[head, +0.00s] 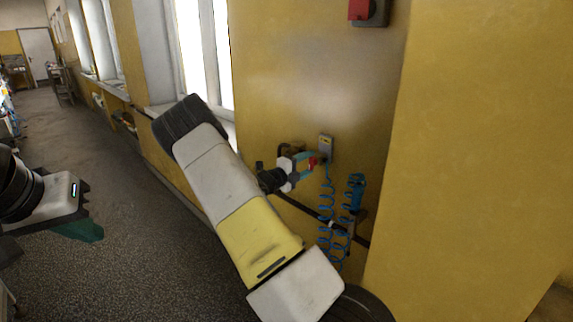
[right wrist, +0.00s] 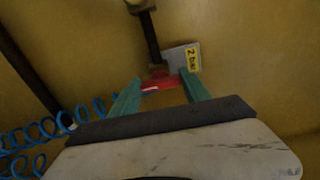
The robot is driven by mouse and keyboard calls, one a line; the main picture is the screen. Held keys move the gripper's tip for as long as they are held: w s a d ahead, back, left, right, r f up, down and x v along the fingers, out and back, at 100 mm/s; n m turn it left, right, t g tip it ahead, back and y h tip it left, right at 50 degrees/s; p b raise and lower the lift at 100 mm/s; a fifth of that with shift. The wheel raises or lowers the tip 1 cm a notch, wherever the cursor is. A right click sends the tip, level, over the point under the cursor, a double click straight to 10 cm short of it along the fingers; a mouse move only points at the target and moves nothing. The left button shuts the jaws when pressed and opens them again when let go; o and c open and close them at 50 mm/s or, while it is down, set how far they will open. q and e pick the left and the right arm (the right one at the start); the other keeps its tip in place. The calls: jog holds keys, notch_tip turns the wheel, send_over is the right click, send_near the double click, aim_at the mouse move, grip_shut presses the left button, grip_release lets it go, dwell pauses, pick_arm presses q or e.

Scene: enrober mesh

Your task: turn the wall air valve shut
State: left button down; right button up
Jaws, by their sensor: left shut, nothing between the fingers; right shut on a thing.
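The wall air valve's red handle (head: 313,162) is on the yellow wall, right of the window. My right gripper (head: 312,160) is at it, its teal fingers on either side of the red part. In the right wrist view the red handle (right wrist: 160,84) sits between the fingertips of my right gripper (right wrist: 164,86), which is shut on it. There the handle looks roughly crosswise to the dark pipe (right wrist: 151,38); its exact angle is unclear. My left gripper (head: 85,228) is shut and empty at the left, far from the valve.
A grey plate with a yellow label (right wrist: 192,60) is beside the valve. Blue coiled hoses (head: 326,215) hang below and right of it. A red switch box (head: 362,10) is higher on the wall. Open floor (head: 130,190) lies to the left.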

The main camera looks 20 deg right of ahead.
jog(key=shift+n, duration=0.3)
jog(key=o, duration=1.4)
jog(key=shift+a, duration=0.1)
jog(key=v, duration=0.7)
jog(key=shift+s+a, duration=0.1)
jog(key=shift+a, duration=0.2)
jog(key=shift+s, duration=0.1)
